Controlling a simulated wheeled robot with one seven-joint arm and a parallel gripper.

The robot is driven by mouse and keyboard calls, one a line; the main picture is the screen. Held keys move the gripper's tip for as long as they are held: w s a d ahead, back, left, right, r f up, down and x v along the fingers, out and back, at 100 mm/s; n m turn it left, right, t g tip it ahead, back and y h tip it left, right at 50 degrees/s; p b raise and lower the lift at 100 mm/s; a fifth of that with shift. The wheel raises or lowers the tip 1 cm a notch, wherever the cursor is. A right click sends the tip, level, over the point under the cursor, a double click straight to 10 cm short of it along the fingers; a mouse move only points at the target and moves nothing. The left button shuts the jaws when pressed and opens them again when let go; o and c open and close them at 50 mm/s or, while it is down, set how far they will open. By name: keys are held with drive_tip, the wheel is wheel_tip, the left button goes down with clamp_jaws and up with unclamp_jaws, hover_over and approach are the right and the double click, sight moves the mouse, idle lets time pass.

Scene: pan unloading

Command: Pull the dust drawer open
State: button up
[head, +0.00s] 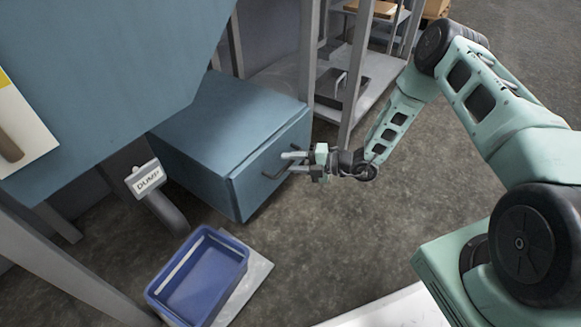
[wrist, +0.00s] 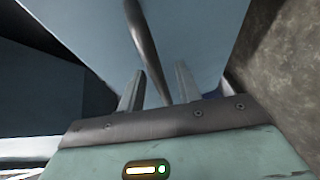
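The dust drawer (head: 245,185) is a blue box front low under the machine, with a thin seam behind its front panel. It looks shut or nearly so. A dark bar handle (head: 268,172) is on its front. My gripper (head: 285,162) is at the handle, with its two fingers pointing at the drawer front. In the wrist view the fingers (wrist: 160,85) are apart, and the handle bar (wrist: 147,45) runs between them with space visible on each side. I cannot see any finger pressing on the bar.
A blue bin (head: 203,280) stands on a pale slab at the lower left, beneath a grey chute with a "DUMP" sign (head: 148,178). Grey metal posts (head: 309,50) and shelving stand behind the drawer. The floor (head: 330,235) in front of the drawer is clear.

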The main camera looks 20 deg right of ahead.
drive_tip(key=shift+w+a, duration=0.2)
drive_tip(key=shift+a, duration=0.05)
clamp_jaws()
drive_tip(key=shift+s, duration=0.1)
drive_tip(key=s+d+p, duration=0.5)
drive_tip(key=s+d, duration=0.5)
drive_tip(key=s, duration=0.4)
drive_tip(key=s+d+p, duration=0.5)
drive_tip(key=s+d, duration=0.5)
drive_tip(key=s, duration=0.3)
drive_tip(key=shift+s+d, duration=0.15)
drive_tip(key=shift+s, duration=0.25)
unclamp_jaws()
